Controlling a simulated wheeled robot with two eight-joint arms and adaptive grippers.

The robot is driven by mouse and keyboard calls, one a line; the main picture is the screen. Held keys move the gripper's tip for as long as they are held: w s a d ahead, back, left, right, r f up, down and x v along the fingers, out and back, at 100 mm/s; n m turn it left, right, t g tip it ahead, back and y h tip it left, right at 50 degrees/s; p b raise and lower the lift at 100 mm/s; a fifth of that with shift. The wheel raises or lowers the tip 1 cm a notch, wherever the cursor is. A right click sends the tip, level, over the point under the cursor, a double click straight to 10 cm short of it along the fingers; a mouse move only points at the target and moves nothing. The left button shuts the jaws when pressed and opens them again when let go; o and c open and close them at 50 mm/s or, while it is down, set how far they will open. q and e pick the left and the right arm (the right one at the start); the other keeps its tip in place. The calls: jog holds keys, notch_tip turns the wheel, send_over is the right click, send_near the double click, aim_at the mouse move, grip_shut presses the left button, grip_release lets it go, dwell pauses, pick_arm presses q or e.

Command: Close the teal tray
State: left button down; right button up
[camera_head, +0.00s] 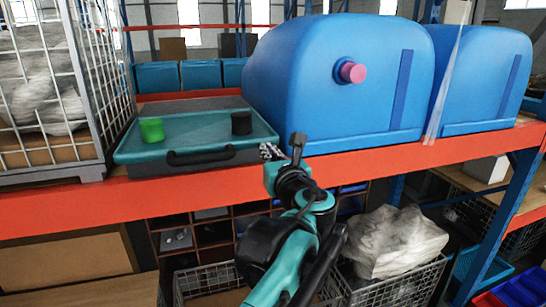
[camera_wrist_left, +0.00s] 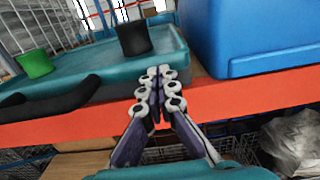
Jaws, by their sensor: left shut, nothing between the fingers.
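The teal tray (camera_head: 205,142) lies on the orange shelf, with a dark grey part (camera_head: 190,104) behind it. Its front, with a black handle (camera_head: 200,156), reaches out to the orange beam. A green cup (camera_head: 152,130) and a black cup (camera_head: 241,123) stand on it. In the left wrist view the tray (camera_wrist_left: 88,66) and handle (camera_wrist_left: 50,97) are at the left. My left gripper (camera_head: 269,151) is just right of the tray's front right corner. In the left wrist view its fingertips (camera_wrist_left: 161,73) are together and empty; whether they touch the tray is unclear.
A large blue tank (camera_head: 300,85) with a pink cap (camera_head: 353,73) stands right of the tray, leaving a narrow gap. A wire cage (camera_head: 50,95) stands on the left. The orange beam (camera_head: 90,205) runs along the front, with bins and baskets below.

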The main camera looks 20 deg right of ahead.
aim_at(256, 134)
pick_arm(q)
jog(key=w+p, duration=0.1)
jog(key=w, duration=1)
jog(key=shift+w, duration=0.4)
jog(key=shift+f, duration=0.1)
